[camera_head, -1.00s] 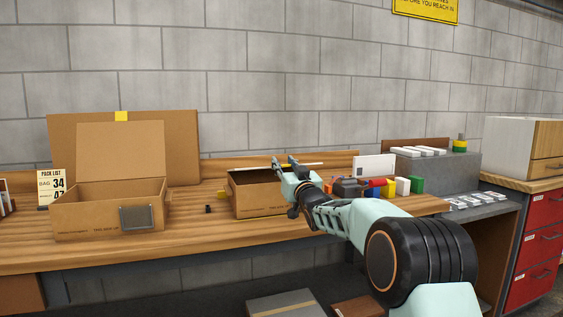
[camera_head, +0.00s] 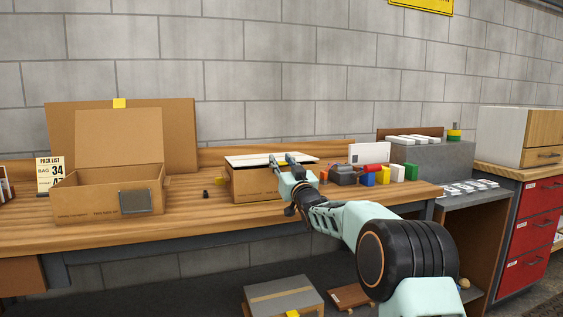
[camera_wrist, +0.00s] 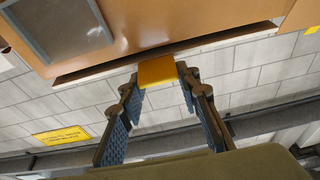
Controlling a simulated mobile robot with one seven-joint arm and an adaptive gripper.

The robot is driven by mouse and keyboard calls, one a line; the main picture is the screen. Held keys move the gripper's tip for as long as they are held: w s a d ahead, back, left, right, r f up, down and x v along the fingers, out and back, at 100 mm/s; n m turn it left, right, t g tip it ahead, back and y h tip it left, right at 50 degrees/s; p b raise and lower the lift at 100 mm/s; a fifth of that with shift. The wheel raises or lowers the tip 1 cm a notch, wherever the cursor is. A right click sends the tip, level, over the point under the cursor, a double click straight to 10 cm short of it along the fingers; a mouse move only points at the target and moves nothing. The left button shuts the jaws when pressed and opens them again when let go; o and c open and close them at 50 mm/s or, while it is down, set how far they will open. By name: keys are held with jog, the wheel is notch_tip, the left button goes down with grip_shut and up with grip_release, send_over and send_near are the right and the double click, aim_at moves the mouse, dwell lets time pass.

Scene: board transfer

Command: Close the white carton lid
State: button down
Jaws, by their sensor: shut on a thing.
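The carton with the white lid (camera_head: 244,160) stands mid-bench, its brown body (camera_head: 252,187) partly hidden by my arm. The lid lies nearly level over the carton top. In the wrist view a dark narrow gap shows between the brown carton front (camera_wrist: 150,20) and the thin pale lid edge. My gripper (camera_head: 283,160) is at the lid's front edge. In the wrist view my gripper (camera_wrist: 158,82) has its fingers on both sides of a yellow tab (camera_wrist: 157,72) at that edge, shut on it.
An open brown carton (camera_head: 90,203) with a raised flap stands at the left by a pack list (camera_head: 50,174). Coloured blocks (camera_head: 383,175) and a grey box (camera_head: 430,160) are to the right. Boxes (camera_head: 285,297) lie below the bench. Bench between the cartons is mostly clear.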

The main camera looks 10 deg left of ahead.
jog(key=shift+w+d+f, duration=0.1)
jog(key=shift+d+f, duration=0.05)
jog(key=shift+f, duration=0.2)
jog(key=c, duration=1.6)
grip_release()
jog(key=shift+o, duration=1)
jog(key=shift+r, duration=0.15)
jog(key=v, duration=1.2)
